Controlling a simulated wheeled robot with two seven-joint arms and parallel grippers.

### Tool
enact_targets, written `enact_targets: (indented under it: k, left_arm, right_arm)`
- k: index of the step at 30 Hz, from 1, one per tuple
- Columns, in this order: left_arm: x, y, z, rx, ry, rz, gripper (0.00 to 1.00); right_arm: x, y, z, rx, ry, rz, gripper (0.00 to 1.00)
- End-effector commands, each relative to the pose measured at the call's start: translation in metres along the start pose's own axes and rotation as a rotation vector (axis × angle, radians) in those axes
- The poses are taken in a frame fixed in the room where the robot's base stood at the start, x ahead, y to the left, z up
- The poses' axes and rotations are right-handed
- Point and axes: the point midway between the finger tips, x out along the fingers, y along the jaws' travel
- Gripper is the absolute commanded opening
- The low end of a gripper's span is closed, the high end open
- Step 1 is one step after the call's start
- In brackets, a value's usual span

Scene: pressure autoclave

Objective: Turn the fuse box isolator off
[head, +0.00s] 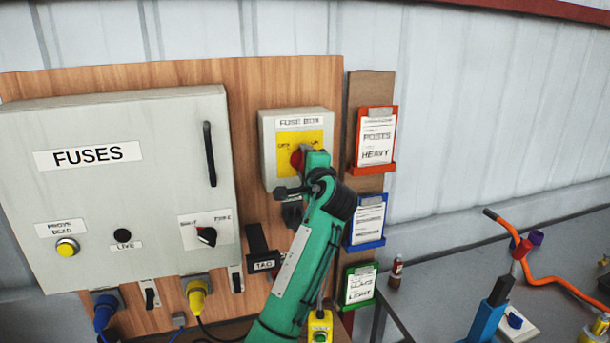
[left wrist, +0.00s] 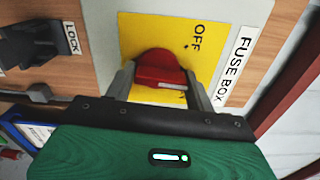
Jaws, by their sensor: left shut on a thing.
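The fuse box isolator (head: 268,135) is a small grey box with a yellow plate and a "FUSE BOX" label, mounted on the wooden board right of the big fuse cabinet. Its red rotary handle (head: 296,159) is mostly hidden behind my green left arm in the head view. In the left wrist view the red handle (left wrist: 160,68) sits between the two fingers of my left gripper (left wrist: 161,84), which is shut on it. The word OFF (left wrist: 196,37) shows on the yellow plate beside the handle. I cannot tell which mark the handle points to.
The grey FUSES cabinet (head: 120,195) with knobs and a black handle stands left. A black TAG holder (head: 262,255) is below the isolator. Red, blue and green card holders (head: 376,140) hang at its right. A grey bench (head: 430,280) with an orange bar (head: 550,281) lies lower right.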

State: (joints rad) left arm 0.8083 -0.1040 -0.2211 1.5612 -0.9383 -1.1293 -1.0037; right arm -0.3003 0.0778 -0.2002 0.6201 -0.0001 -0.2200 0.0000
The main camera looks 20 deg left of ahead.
Motion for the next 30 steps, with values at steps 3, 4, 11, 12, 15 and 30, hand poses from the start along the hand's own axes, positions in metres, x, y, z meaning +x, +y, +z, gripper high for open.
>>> enact_targets:
  k: [3, 4, 11, 12, 15, 30]
  left_arm:
    - [-0.001, 0.002, 0.0, -0.114, 0.001, -0.005, 0.32]
    - [0.0, 0.002, 0.0, -0.142, 0.001, -0.005, 0.32]
    - [-0.001, 0.002, 0.001, -0.36, 0.002, -0.005, 0.32]
    - [-0.001, 0.002, 0.001, -0.398, 0.002, -0.005, 0.32]
    - [-0.001, 0.002, 0.002, -0.49, 0.002, -0.005, 0.32]
    - [0.0, 0.0, 0.003, -0.823, 0.002, -0.004, 0.32]
  right_arm:
    - [0.018, 0.001, 0.002, -0.001, 0.0, 0.002, 0.8]
    - [0.021, 0.002, 0.002, -0.001, -0.001, 0.002, 0.8]
    - [0.043, 0.003, 0.005, -0.001, -0.001, 0.004, 0.8]
    - [0.047, 0.003, 0.005, -0.001, -0.001, 0.004, 0.8]
    - [0.056, 0.003, 0.006, -0.001, -0.001, 0.004, 0.8]
    - [0.084, 0.002, 0.008, -0.001, -0.001, 0.003, 0.8]
